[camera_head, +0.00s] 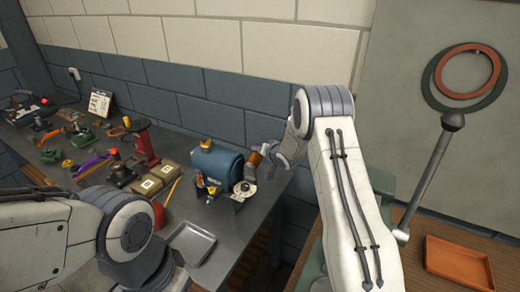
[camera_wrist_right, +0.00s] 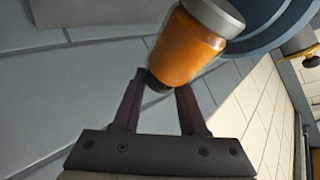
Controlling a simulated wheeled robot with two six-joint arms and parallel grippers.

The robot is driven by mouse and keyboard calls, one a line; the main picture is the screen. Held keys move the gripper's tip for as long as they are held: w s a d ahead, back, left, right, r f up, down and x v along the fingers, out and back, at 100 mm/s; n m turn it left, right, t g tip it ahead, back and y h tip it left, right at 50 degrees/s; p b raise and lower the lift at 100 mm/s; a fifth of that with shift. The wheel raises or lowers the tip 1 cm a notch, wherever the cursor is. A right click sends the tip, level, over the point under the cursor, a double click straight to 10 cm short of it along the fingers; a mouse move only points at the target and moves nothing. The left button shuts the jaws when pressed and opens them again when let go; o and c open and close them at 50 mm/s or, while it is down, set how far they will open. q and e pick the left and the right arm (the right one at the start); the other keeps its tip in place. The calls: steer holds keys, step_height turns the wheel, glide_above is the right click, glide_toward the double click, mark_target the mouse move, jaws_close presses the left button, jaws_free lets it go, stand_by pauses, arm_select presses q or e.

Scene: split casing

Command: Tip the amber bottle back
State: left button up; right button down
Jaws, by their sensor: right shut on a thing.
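The amber bottle (camera_wrist_right: 186,46) is tilted in the right wrist view, its grey end up and its dark end between my fingers. In the head view the bottle (camera_head: 255,159) shows small, just right of a blue rounded tank (camera_head: 217,162). My right gripper (camera_wrist_right: 162,82) is shut on the bottle's dark end; in the head view it comes in from the right, partly hidden by its own arm. I cannot tell whether the bottle touches the tank. My left arm reaches in at the lower left; its fingers are not visible.
A grey metal tray (camera_head: 192,243) lies at the bench's front edge. Tan boxes (camera_head: 147,186), a red stand (camera_head: 142,143) and several tools crowd the bench to the left. An orange tray (camera_head: 458,262) lies on the wooden table at right.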

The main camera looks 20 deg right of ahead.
mark_target(262, 158)
steer(key=shift+w+f+b, duration=0.1)
steer(key=shift+f+b, duration=0.3)
steer(key=shift+f, duration=1.35)
steer(key=c, duration=0.7)
jaws_free()
steer(key=shift+d, duration=0.15)
steer(key=shift+s+r, duration=0.25)
steer(key=shift+s, duration=0.1)
steer(key=shift+w+d+r+b+v, duration=0.2)
steer(key=shift+b+v, duration=0.3)
steer(key=shift+v, duration=1.15)
steer(key=shift+w+d+r+b+v, duration=0.25)
steer(key=shift+b+v, duration=0.25)
steer(key=shift+v, duration=1.2)
steer(key=shift+w+d+r+b+v, duration=0.1)
steer(key=shift+r+b+v, duration=0.35)
steer(key=shift+v, duration=1.2)
steer(key=shift+a, duration=0.1)
